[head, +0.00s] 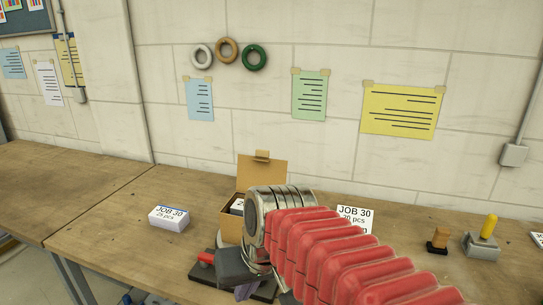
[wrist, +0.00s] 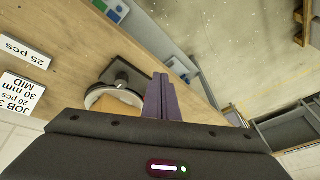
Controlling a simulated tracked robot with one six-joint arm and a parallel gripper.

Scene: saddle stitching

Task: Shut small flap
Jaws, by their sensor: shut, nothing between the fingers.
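An open cardboard box (head: 230,228) stands on the bench in the head view, with a tall back flap (head: 262,174) upright and a small tab at its top. White contents with print show inside it. My arm hides the box's right side, so I cannot tell whether another small flap is there. My gripper (head: 245,291) is low in front of the box, partly hidden. In the wrist view my gripper (wrist: 161,97) has its purple fingers together, with nothing between them. A tan piece (wrist: 116,108) shows left of the fingers, cut off by the gripper body; I cannot tell if it is the box.
A dark base (head: 202,274) with a red part lies near the gripper at the bench's front edge. A white JOB 30 pack (head: 169,218) lies to the left. A label card (head: 355,218), a wooden stamp (head: 438,240) and a yellow-handled tool (head: 484,240) are right. The far-left bench is clear.

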